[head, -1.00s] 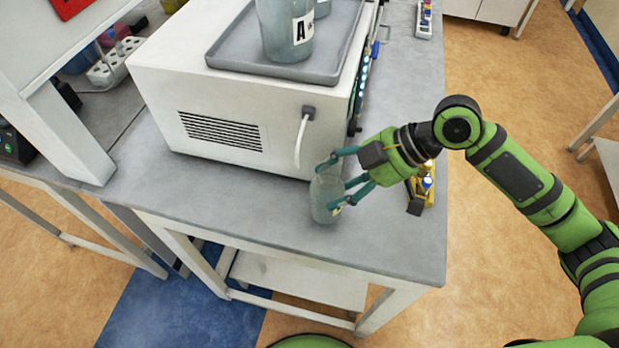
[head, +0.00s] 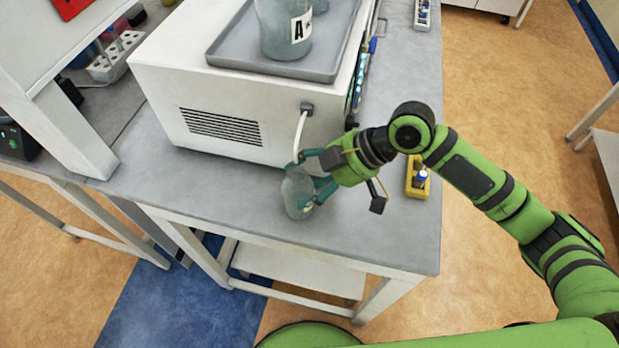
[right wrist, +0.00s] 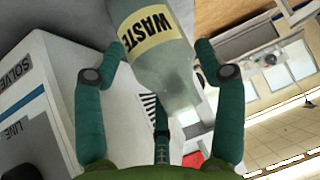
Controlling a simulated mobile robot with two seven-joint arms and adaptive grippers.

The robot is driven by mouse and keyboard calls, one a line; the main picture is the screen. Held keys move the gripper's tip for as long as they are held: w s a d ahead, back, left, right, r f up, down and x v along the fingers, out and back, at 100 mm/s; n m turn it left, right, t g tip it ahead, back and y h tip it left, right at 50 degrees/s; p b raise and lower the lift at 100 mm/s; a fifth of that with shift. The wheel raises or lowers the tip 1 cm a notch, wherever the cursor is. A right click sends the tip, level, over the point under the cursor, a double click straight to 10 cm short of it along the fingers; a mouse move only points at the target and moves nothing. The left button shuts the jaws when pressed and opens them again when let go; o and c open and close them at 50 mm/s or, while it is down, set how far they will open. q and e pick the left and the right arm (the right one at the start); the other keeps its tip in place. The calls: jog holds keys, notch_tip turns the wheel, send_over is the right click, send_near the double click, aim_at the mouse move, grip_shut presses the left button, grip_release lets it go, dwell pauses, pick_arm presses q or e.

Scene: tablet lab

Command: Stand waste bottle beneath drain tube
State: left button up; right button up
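The waste bottle (head: 297,196), clear greyish with a yellow WASTE label, is near the front edge of the bench beside the white machine. My right gripper (head: 308,176) has its teal fingers around it. The right wrist view shows the bottle (right wrist: 165,65) between the fingers (right wrist: 160,50). I cannot tell whether its base touches the bench. The white drain tube (head: 299,132) hangs from a grey port on the machine's front. Its lower end comes down by the fingers and bottle top; whether it lies over the mouth is unclear. My left gripper is not in view.
The white machine (head: 160,110) carries a grey tray (head: 225,62) with a bottle labelled A (head: 275,35). The bench front (head: 370,235) is clear.

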dwell(0.3)
jog(key=shift+r, duration=0.15)
jog(key=shift+d+r, duration=0.2)
jog(key=shift+d, duration=0.1)
jog(key=b+v, duration=0.2)
jog(key=v, duration=0.9)
jog(key=shift+r, duration=0.2)
dwell(0.7)
